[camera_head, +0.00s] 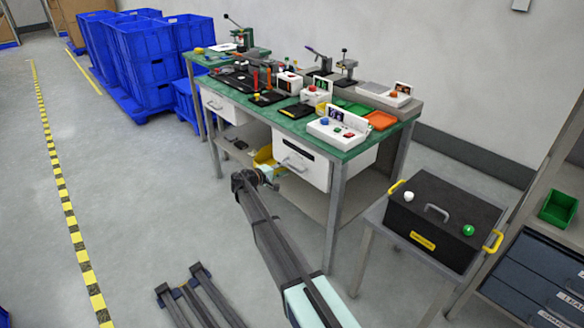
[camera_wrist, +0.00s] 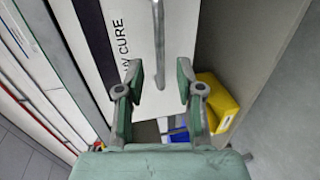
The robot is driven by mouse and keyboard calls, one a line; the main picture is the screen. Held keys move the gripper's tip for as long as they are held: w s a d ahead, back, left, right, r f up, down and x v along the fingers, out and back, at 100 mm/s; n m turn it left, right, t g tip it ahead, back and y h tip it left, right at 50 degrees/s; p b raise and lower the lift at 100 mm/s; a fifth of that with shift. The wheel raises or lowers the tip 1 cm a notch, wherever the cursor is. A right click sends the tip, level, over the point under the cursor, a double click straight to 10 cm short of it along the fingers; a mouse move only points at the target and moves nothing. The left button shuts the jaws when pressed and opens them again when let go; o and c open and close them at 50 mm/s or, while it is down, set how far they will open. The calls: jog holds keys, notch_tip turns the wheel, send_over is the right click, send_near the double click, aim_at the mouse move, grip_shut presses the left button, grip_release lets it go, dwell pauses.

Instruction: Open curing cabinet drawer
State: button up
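The curing cabinet is a white box (camera_head: 345,165) under the right end of the green-topped bench. Its white drawer front (camera_head: 315,172) carries a metal bar handle (camera_head: 294,166). In the wrist view the drawer front (camera_wrist: 122,18) shows part of a label reading "CURE", and the handle (camera_wrist: 158,40) runs down from the top edge. My gripper (camera_head: 268,178) is just in front of the drawer, near the handle. In the wrist view my gripper (camera_wrist: 159,80) is open, with the lower end of the handle appearing between its fingertips. Contact cannot be told.
A yellow bin (camera_head: 262,158) sits left of the cabinet and shows close to the right finger in the wrist view (camera_wrist: 217,98). A black box with yellow handles (camera_head: 440,215) stands on a side stand at right. Open floor (camera_head: 120,200) lies to the left.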

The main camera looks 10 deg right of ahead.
aim_at(292, 167)
jog(key=shift+x, duration=2.8)
grip_shut()
